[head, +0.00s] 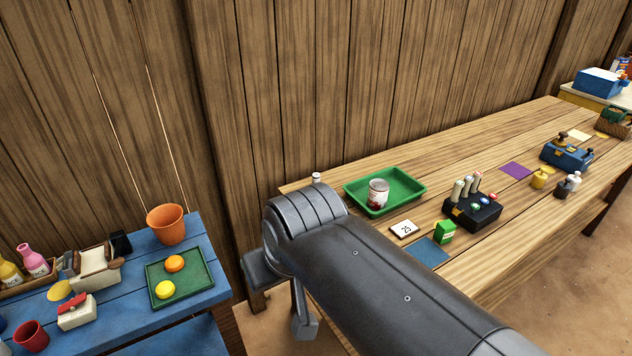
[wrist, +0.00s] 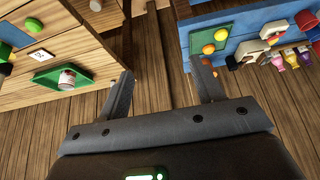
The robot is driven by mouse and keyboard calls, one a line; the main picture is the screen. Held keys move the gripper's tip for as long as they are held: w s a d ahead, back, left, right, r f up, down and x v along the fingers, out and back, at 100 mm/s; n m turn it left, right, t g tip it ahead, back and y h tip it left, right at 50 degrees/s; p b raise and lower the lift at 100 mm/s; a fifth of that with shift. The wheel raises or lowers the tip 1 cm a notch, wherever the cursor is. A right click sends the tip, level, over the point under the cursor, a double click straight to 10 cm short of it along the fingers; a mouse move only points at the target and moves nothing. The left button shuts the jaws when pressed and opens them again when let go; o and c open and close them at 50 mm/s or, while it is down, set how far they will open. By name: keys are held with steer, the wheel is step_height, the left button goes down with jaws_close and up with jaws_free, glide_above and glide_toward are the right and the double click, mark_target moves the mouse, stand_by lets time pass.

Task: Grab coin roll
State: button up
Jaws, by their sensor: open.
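I cannot name a coin roll for certain. A small white cylinder with a dark band (head: 316,178) stands upright at the back left corner of the long wooden table (head: 545,125), and it may be the coin roll. In the head view it shows just above my grey arm. My gripper (wrist: 163,82) is open and empty in the wrist view, its two fingers spread over the gap between the wooden table and the blue table. In the head view my arm hides most of the gripper.
A green tray (head: 410,204) holds a can (head: 378,193). A "25" card (head: 405,229), a green box (head: 445,232) and a black box with pale upright cylinders (head: 472,212) stand nearby. The blue table (head: 120,318) at left holds fruit on a tray, an orange pot (head: 166,224) and bottles.

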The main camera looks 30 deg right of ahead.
steer(key=shift+c, duration=0.8)
